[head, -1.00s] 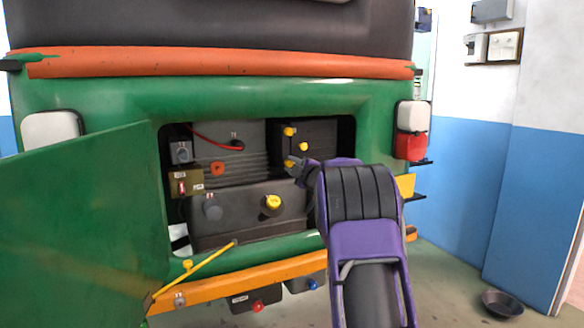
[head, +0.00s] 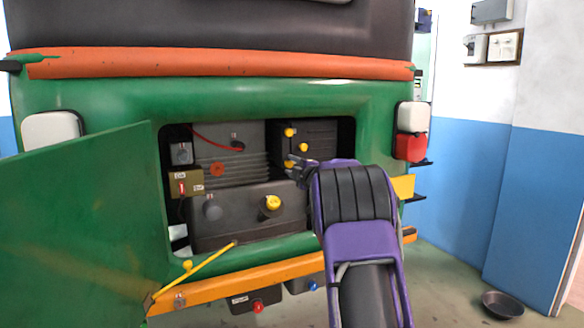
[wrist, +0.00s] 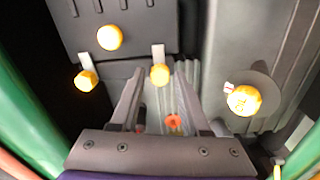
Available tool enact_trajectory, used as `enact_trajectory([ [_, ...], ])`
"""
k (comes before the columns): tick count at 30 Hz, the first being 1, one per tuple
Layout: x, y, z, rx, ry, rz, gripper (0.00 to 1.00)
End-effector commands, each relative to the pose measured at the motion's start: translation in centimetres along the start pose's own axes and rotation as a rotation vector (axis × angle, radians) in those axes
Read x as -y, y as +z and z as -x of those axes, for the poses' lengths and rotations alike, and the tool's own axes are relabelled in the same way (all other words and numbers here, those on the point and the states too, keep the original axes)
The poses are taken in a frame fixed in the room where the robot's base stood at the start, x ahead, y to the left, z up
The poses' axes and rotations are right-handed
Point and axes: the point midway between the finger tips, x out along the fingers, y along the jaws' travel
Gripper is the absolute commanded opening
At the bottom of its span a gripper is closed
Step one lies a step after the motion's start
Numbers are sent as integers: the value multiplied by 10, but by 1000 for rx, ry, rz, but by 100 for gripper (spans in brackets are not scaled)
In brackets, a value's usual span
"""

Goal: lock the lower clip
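The lower clip is a yellow knob (head: 289,163) at the left edge of a black box (head: 322,133) inside the open rear bay. In the wrist view the same clip (wrist: 160,74) has a pale tab and lies between the tips of my open gripper (wrist: 160,80). I cannot tell whether the fingers touch it. The upper clip (head: 289,132) is a similar yellow knob above it, also seen in the wrist view (wrist: 86,80). In the head view my gripper (head: 295,165) reaches in from the right, partly hidden by my purple wrist.
A dark tank (head: 240,222) with a yellow cap (head: 272,203) fills the bay below. An orange knob (head: 217,169) and a switch box (head: 186,183) stand left. The green door (head: 85,220) hangs open at left. The green body frames the bay closely.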

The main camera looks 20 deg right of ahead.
Motion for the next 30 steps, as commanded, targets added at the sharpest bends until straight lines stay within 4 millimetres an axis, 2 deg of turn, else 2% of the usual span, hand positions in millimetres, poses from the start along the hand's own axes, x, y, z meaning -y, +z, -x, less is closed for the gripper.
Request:
enact_trajectory([
  [1,0,0,0,0,0,0,57],
  [2,0,0,0,0,0,-1,62],
  [11,0,0,1,0,0,-1,62],
  [16,-1,1,12,1,-1,-2,62],
  [20,-2,0,31,3,0,-3,62],
  [30,-1,1,103,3,1,-2,62],
])
